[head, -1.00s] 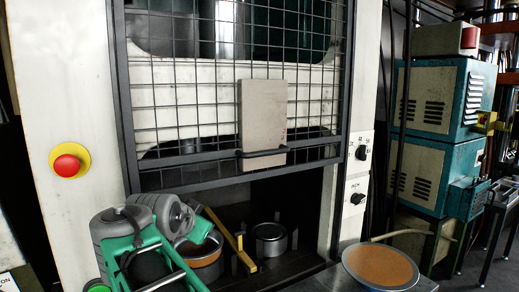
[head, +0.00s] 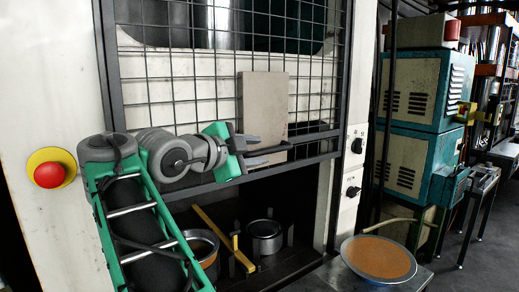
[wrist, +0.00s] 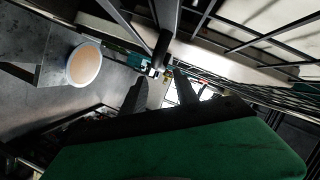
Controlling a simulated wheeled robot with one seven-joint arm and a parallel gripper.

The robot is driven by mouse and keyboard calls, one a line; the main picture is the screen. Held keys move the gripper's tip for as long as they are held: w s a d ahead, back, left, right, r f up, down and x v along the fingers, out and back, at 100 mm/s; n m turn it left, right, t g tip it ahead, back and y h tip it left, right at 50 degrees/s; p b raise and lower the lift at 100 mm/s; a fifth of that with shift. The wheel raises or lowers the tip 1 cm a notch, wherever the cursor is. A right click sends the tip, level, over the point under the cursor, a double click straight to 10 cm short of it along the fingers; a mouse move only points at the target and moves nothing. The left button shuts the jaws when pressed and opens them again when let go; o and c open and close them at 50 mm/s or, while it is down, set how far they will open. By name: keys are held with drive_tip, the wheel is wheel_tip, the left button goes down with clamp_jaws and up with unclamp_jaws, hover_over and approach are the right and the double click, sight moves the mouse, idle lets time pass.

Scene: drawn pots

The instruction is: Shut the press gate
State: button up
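The press gate (head: 215,107) is a dark wire mesh in a dark frame. It is raised, and the press is open below its bottom rail. A dark bar handle (head: 272,150) stands out from the gate's lower part, in front of a grey plate (head: 263,105). My gripper (head: 252,142) is close to the left end of the handle. In the wrist view my two fingers (wrist: 160,92) are spread with an empty gap between them. The handle (wrist: 163,45) shows just above the fingertips there; I see no clear contact.
Inside the opening are a metal pot (head: 264,238), a brown-filled pot (head: 203,247) and a yellow bar (head: 222,237). A bowl (head: 378,259) stands on a ledge at the right front. A red stop button (head: 49,174) is on the left post. Teal cabinets stand right.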

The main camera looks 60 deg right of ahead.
sight(266, 151)
drive_tip(key=shift+w+d, duration=0.15)
drive_tip(key=shift+w, duration=0.1)
drive_tip(key=p+x, duration=0.1)
drive_tip(key=x, duration=0.6)
drive_tip(key=shift+s+d+f, duration=0.1)
drive_tip(key=shift+s+d, duration=0.05)
drive_tip(key=shift+d, duration=0.1)
drive_tip(key=shift+c, duration=0.2)
clamp_jaws()
drive_tip(key=shift+f, duration=0.1)
idle(0.6)
